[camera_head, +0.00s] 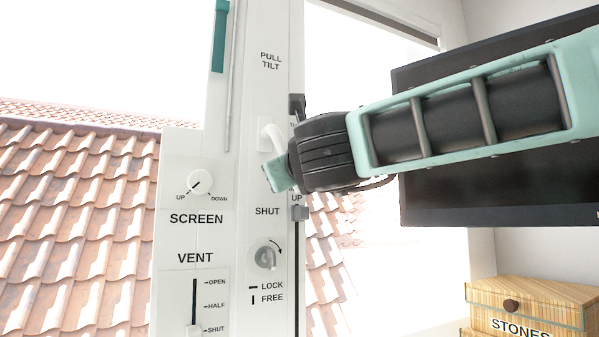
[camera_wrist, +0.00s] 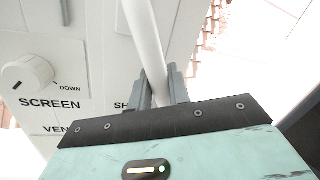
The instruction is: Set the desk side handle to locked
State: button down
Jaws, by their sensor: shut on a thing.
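A white handle (camera_head: 271,135) sits on the white window frame, between the labels PULL TILT above and SHUT below. Its bar runs down from its mount into my gripper (camera_head: 277,174). In the wrist view the white bar (camera_wrist: 145,40) stands between the two grey fingers of my gripper (camera_wrist: 158,88), which are shut on it. My gripper hides the bar's lower end in the head view. Below SHUT is a small grey turn knob (camera_head: 266,257) with a curved arrow and a LOCK/FREE legend; its grip looks roughly upright.
A SCREEN dial (camera_head: 200,184) and a VENT slider (camera_head: 194,330), near its SHUT mark, are on the panel at left. A dark monitor (camera_head: 500,190) stands behind my arm. A wooden STONES box (camera_head: 530,305) is at lower right.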

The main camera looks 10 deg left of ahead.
jog(key=shift+s+a+f+m+g+h+b, duration=0.15)
jog(key=shift+s+a+m+b, duration=0.3)
jog(key=shift+m, duration=0.5)
jog(key=shift+s+a+f+m+g+h+b, duration=0.1)
jog(key=shift+s+a+f+m+b, duration=0.1)
jog(key=shift+a+m, duration=0.55)
jog(key=shift+s+a+f+m+g+h+b, duration=0.15)
jog(key=shift+s+a+m+b, duration=0.15)
jog(key=shift+m, duration=0.8)
jog(key=shift+a, duration=0.1)
jog(key=c, duration=1.4)
grip_release()
jog(key=shift+s, duration=0.1)
jog(key=shift+o, duration=0.2)
jog(key=shift+r, duration=0.1)
jog(key=b+v, duration=0.1)
jog(key=v, duration=1.6)
jog(key=shift+s+b, duration=0.15)
jog(key=shift+b, duration=0.2)
